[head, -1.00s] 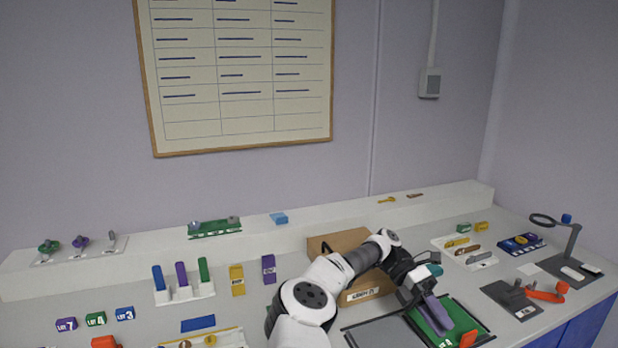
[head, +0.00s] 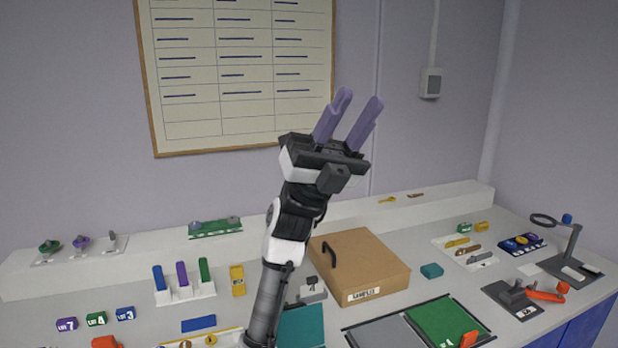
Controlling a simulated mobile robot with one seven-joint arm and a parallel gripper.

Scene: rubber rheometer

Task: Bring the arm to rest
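My gripper (head: 358,97) is raised high in front of the wall, with its two purple fingers pointing up. The fingers stand apart with nothing between them. My arm rises from the bottom of the head view, left of the cardboard box, and hides part of the bench and shelf behind it. The gripper is well clear of the bench objects in the picture.
The brown box labelled samples (head: 362,262) is on the bench, with a teal block (head: 431,270) to its right. A green mat (head: 440,318) and a magnifier stand (head: 565,240) are further right. A wall chart (head: 240,110) hangs behind.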

